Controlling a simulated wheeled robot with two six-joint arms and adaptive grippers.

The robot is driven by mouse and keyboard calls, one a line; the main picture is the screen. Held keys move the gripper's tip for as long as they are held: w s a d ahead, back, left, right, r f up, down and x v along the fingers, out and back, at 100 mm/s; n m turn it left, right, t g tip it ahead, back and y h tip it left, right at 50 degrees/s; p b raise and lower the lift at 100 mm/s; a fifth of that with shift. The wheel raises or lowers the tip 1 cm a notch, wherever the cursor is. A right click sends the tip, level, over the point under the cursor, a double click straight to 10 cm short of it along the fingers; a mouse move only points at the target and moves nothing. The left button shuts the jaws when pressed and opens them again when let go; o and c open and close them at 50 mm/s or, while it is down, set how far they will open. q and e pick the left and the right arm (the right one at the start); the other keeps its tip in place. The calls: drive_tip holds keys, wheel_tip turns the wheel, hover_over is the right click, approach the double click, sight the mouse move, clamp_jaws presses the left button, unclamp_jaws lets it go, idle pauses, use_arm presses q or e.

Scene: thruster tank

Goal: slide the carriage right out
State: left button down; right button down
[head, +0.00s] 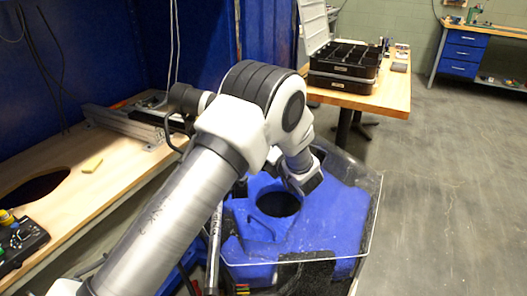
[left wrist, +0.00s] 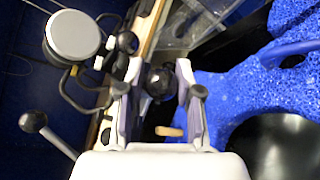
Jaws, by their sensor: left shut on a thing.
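In the left wrist view my left gripper (left wrist: 156,78) is shut on a black ball knob (left wrist: 160,84), which sits between its two fingers. A fitting with a round grey disc (left wrist: 74,35), a looped cable and more black knobs lies to the left of the fingers. In the head view a metal rail (head: 122,121) lies along the wooden bench (head: 75,195), with a dark cylindrical part (head: 184,98) at its far right end. Which part is the carriage cannot be told. My right gripper is not in view.
A black organizer case (head: 343,68) stands on another wooden table (head: 385,98). The floor to the right is clear.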

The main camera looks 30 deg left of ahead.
use_arm(q)
drive_tip(key=shift+s+f, duration=0.1)
drive_tip(key=shift+f, duration=0.2)
drive_tip(key=c, duration=1)
unclamp_jaws()
drive_tip(key=shift+o, duration=1.2)
drive_tip(key=shift+a+r, duration=0.1)
drive_tip(key=shift+s+d+r, duration=0.1)
drive_tip(key=shift+d+r, duration=0.05)
drive_tip(key=shift+d, duration=0.25)
drive_tip(key=v, duration=0.6)
drive_tip(key=shift+s+d, duration=0.25)
